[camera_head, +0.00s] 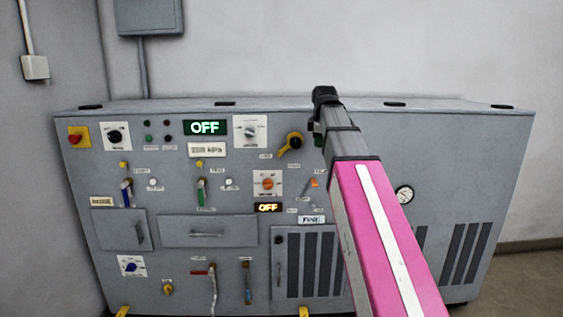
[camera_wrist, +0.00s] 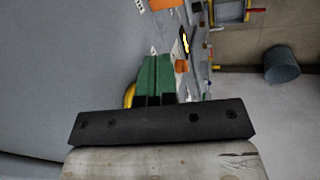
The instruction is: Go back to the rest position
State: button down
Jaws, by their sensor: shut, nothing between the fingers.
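My gripper (camera_wrist: 158,68) shows in the wrist view as two green fingers pressed together, with nothing between them. In the head view my pink and grey arm reaches up in front of the grey pump cabinet (camera_head: 345,120), and only a little of the green gripper (camera_head: 318,140) shows beside its dark end. The yellow-and-black rotary knob (camera_head: 292,143) is just left of the gripper in the head view. A yellow curved part (camera_wrist: 129,95) shows behind the fingers in the wrist view. Whether the fingers touch the panel cannot be told.
The panel carries an orange knob (camera_head: 267,184), a green display reading OFF (camera_head: 204,127), a red button (camera_head: 76,138) and several levers. A round gauge (camera_head: 404,194) is right of my arm. A grey bucket (camera_wrist: 282,64) stands on the floor.

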jog(key=s+f+m+g, duration=0.1)
jog(key=s+f+m, duration=0.25)
jog(key=f, duration=1.05)
jog(key=s+f+m+g, duration=0.15)
jog(key=f+m, duration=0.25)
jog(key=f, duration=1)
jog(key=s+f+m, duration=0.4)
jog(key=s+f, duration=0.3)
jog(key=f, duration=0.3)
jog(key=s+d+f+m+g, duration=0.1)
jog(key=s+f+m, duration=0.3)
jog(key=s+f, duration=0.3)
notch_tip(320, 180, down, 4)
jog(key=shift+s+d+f, duration=0.15)
jog(key=shift+s+f, duration=0.05)
jog(key=shift+s, duration=0.15)
jog(key=shift+w+m, duration=0.1)
jog(key=shift+m, duration=0.15)
